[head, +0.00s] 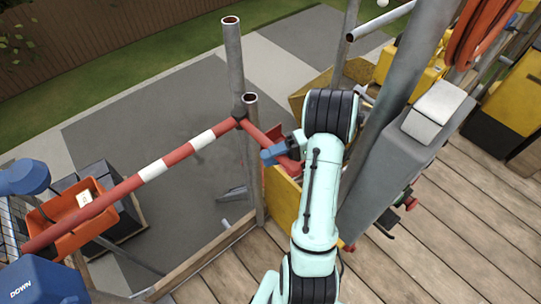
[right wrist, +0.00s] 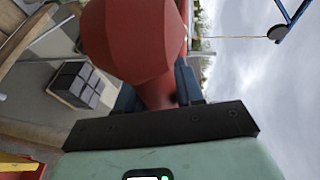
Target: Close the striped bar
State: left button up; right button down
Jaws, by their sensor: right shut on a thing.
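The striped bar (head: 153,171), red with white bands, runs from the lower left up to the metal posts near the middle of the head view. A shorter red length (head: 255,134) goes from the same post toward the right, to my right gripper (head: 284,153). My right gripper is shut on this red part. In the right wrist view a large red rounded piece (right wrist: 130,40) fills the space ahead of the gripper's dark blue fingers (right wrist: 158,95) and hides much of the grip. My left gripper is not in view.
Metal posts (head: 233,62) stand beside the bar. An orange crate (head: 72,218) and dark stacked blocks (head: 98,180) lie under its left part. A yellow panel (head: 281,200) and a grey column (head: 385,125) stand close to my right arm. Wooden decking (head: 440,240) is largely clear at right.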

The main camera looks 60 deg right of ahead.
jog(key=shift+d, duration=0.1)
jog(key=c, duration=1)
grip_release()
jog(key=shift+o, duration=1)
jog(key=shift+s+d, duration=0.1)
jog(key=shift+s, duration=0.05)
